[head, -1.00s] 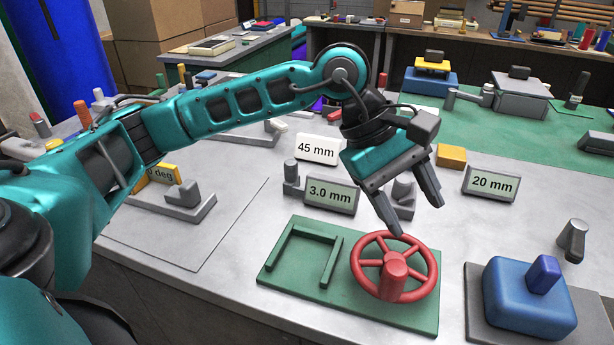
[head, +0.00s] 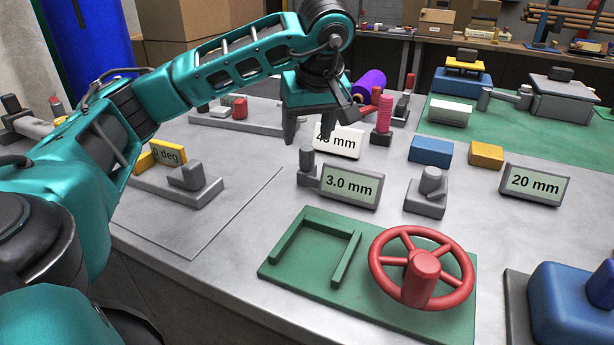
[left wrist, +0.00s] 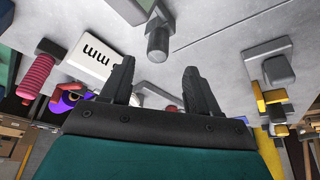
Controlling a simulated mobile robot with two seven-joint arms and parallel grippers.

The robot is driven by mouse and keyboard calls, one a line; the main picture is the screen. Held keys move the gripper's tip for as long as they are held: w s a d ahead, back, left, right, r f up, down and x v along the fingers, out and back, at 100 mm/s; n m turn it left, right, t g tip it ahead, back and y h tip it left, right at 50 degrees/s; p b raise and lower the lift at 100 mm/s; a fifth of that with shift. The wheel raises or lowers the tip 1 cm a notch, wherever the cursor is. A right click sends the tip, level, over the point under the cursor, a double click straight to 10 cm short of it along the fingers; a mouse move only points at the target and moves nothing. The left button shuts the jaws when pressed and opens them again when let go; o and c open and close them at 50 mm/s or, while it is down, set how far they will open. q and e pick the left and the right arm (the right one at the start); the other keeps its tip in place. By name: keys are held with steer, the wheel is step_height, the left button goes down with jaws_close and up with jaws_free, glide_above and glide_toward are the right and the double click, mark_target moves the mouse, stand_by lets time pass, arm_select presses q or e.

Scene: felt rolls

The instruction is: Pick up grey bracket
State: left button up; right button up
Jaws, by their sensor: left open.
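Several grey pieces stand on the bench, and I cannot tell for sure which is the bracket. One is a grey block with a short cylinder on top (head: 427,192), right of the 3.0 mm display. Another is a grey post (head: 306,163) beside that display's left edge; a grey post also shows in the left wrist view (left wrist: 157,42). A long grey base with an upright block (head: 200,195) lies at the left. My left gripper (head: 308,136) is open, pointing down, with nothing visible between its fingers. It appears just behind or above the post. My right gripper is out of view.
The 3.0 mm display (head: 350,187) and a partly covered white 45 mm sign (head: 347,141) are near the gripper. A green plate (head: 300,290) carries a red handwheel (head: 420,268) in front. Blue (head: 430,151) and yellow (head: 486,155) blocks stand right.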

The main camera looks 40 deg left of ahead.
mark_target(307, 149)
arm_select(q)
steer(key=b+x, duration=0.1)
steer(key=x, duration=0.5)
steer(key=shift+d, duration=0.2)
steer(key=shift+c, duration=0.4)
jaws_close()
